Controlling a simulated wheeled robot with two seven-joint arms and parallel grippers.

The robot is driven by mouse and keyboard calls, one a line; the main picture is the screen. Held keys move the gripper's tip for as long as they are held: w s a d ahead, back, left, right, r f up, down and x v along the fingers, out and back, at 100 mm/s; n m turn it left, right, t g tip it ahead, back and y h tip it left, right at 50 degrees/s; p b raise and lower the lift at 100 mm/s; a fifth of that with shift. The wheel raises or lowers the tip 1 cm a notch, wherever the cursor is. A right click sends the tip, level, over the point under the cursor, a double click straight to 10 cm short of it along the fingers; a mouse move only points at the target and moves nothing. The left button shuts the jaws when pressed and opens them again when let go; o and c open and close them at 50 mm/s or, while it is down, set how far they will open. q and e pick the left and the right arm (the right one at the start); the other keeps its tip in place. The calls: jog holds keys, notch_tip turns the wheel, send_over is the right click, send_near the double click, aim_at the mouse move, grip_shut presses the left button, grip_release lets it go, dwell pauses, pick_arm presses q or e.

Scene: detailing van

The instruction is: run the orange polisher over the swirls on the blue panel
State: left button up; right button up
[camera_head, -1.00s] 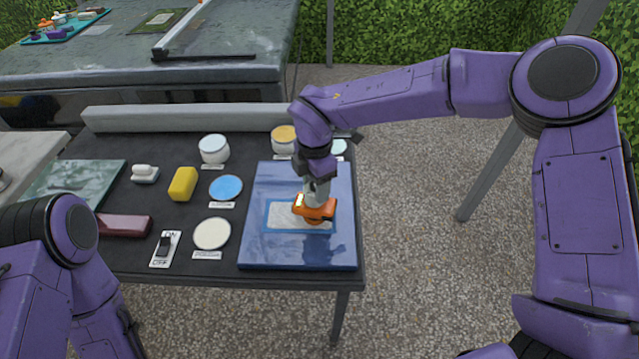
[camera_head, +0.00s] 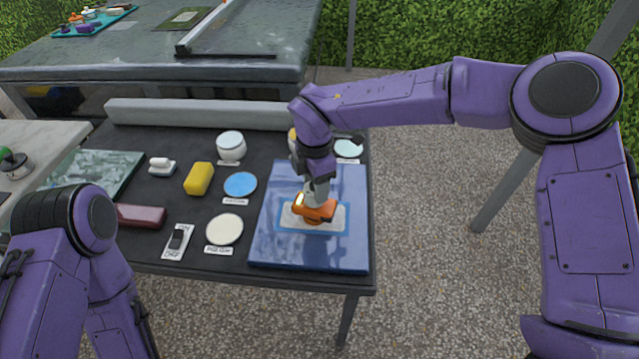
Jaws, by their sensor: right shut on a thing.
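The blue panel (camera_head: 268,247) lies flat at the right end of the dark table. A pale swirl patch (camera_head: 336,220) with a light blue outline is on it. The orange polisher (camera_head: 315,208) is over the middle of that patch and appears to rest on it, hiding part of the swirls. My right gripper (camera_head: 316,190) is above the polisher, shut on it, pointing down; its fingertips are partly hidden. My left arm shows at the lower left, but its gripper is out of view.
Left of the panel are a blue pad (camera_head: 240,185), a cream pad (camera_head: 225,229), a yellow sponge (camera_head: 199,178), an on/off switch (camera_head: 177,241) and a white jar (camera_head: 231,146). A long grey bar (camera_head: 200,114) runs along the table's back edge.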

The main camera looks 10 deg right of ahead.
jog(key=shift+w+a, duration=0.2)
jog(key=shift+a, duration=0.45)
jog(key=shift+w+a, duration=0.15)
jog(key=shift+a, duration=0.55)
jog(key=shift+w+a+b, duration=0.1)
jog(key=shift+w+a, duration=0.1)
jog(key=shift+a, duration=0.5)
jog(key=shift+w+a+b, duration=0.15)
jog(key=shift+w+a, duration=0.1)
jog(key=shift+a, duration=0.45)
jog(key=shift+w+a+b, duration=0.1)
jog(key=shift+w+a, duration=0.1)
jog(key=shift+a, duration=0.5)
jog(key=shift+w+a, duration=0.1)
jog(key=shift+a, duration=0.15)
jog(key=shift+d, duration=0.15)
